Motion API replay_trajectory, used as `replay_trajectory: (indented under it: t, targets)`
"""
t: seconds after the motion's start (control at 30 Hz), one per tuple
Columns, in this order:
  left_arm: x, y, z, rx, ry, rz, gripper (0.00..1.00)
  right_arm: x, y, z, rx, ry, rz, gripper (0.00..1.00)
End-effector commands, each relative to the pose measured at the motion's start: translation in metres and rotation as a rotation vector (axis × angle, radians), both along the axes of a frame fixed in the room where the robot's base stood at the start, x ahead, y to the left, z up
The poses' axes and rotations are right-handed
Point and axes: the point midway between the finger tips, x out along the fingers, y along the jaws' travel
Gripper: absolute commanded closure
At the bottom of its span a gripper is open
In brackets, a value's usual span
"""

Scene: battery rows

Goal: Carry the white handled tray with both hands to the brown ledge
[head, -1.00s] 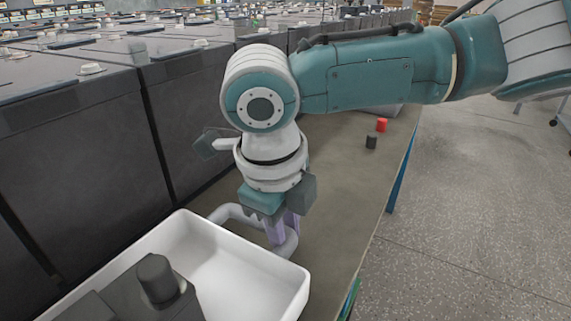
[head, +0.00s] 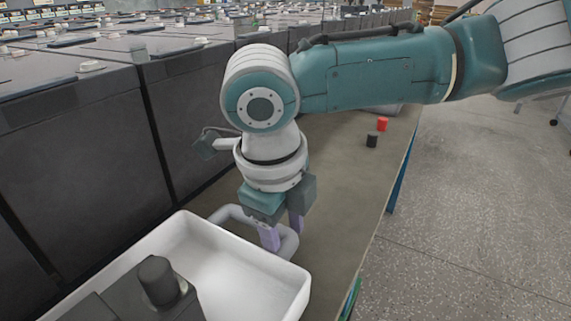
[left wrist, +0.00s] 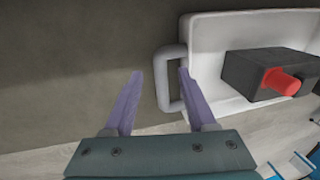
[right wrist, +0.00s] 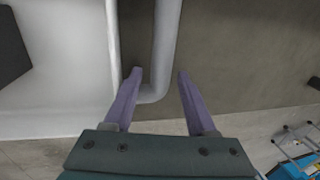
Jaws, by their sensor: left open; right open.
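The white tray (head: 235,262) sits on the grey-brown bench at the bottom of the head view, with a dark battery (head: 105,304) inside. A grey loop handle (head: 237,211) stands out from its far end. My right gripper (head: 283,232) is open at this handle; in the right wrist view the handle bar (right wrist: 166,45) lies between the spread fingers. My left gripper (left wrist: 160,73) is open at the other handle (left wrist: 162,82), which passes between its fingertips. The battery shows a red terminal (left wrist: 281,81) there. The left arm is outside the head view. I cannot single out a separate brown ledge.
Large dark battery cases (head: 205,105) line the left side of the bench (head: 340,190). A red cylinder (head: 382,124) and a black cylinder (head: 371,140) stand farther along it. Speckled floor (head: 470,215) lies open to the right. Blue metalwork (right wrist: 298,150) shows low in the right wrist view.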

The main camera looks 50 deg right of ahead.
Motion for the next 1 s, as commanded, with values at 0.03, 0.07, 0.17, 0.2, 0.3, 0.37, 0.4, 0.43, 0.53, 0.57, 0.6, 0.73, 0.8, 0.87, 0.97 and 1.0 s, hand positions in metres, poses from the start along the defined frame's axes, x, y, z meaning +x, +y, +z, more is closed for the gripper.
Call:
replay_trajectory:
  t: [0.03,0.07,0.17,0.2,0.3,0.37,0.4,0.43,0.53,0.57,0.6,0.73,0.8,0.87,0.97,1.0]
  targets:
    - [0.001,0.003,0.012,0.003,-0.006,-0.001,0.43,0.0,0.0,0.0,0.0,0.0,0.0,0.43]
    - [0.001,0.004,0.018,0.002,-0.005,0.0,0.43,0.0,0.0,0.0,0.0,0.0,0.0,0.43]
    - [-0.001,0.007,0.034,0.002,-0.004,0.001,0.43,0.0,0.0,0.0,0.0,0.0,0.0,0.43]
    - [-0.001,0.008,0.039,0.001,-0.003,0.001,0.43,0.0,0.0,0.0,0.0,0.0,0.0,0.43]
    - [-0.002,0.009,0.047,0.001,-0.001,0.0,0.43,0.0,0.0,0.0,0.0,0.0,0.0,0.43]
    - [-0.002,0.01,0.049,0.001,0.0,0.001,0.43,0.0,0.001,0.003,0.001,-0.002,0.0,0.43]
    - [-0.002,0.01,0.05,0.001,0.001,0.001,0.43,0.001,0.002,0.007,0.002,-0.003,0.001,0.43]
    - [-0.002,0.01,0.051,0.001,0.001,0.001,0.43,0.001,0.002,0.01,0.001,-0.003,0.001,0.43]
    - [-0.002,0.01,0.051,0.0,0.002,0.001,0.43,0.0,0.006,0.028,0.002,-0.005,0.003,0.43]
    - [-0.002,0.01,0.051,0.0,0.002,0.001,0.43,0.001,0.007,0.034,0.001,-0.007,0.002,0.43]
    - [-0.002,0.01,0.05,0.0,0.001,0.001,0.43,0.0,0.009,0.043,0.001,-0.005,0.003,0.43]
    - [-0.002,0.01,0.05,0.0,0.001,0.001,0.43,-0.001,0.014,0.073,0.0,-0.007,0.003,0.43]
    - [-0.002,0.01,0.05,0.0,0.001,0.001,0.43,-0.002,0.017,0.087,0.001,-0.007,0.002,0.43]
    - [-0.002,0.01,0.05,0.0,0.001,0.001,0.43,-0.002,0.019,0.097,0.001,-0.006,0.002,0.43]
    - [-0.002,0.01,0.05,0.0,0.001,0.001,0.43,-0.003,0.022,0.109,0.001,-0.004,0.001,0.43]
    - [-0.002,0.01,0.05,0.0,0.001,0.001,0.43,-0.004,0.022,0.113,0.001,-0.003,0.001,0.43]
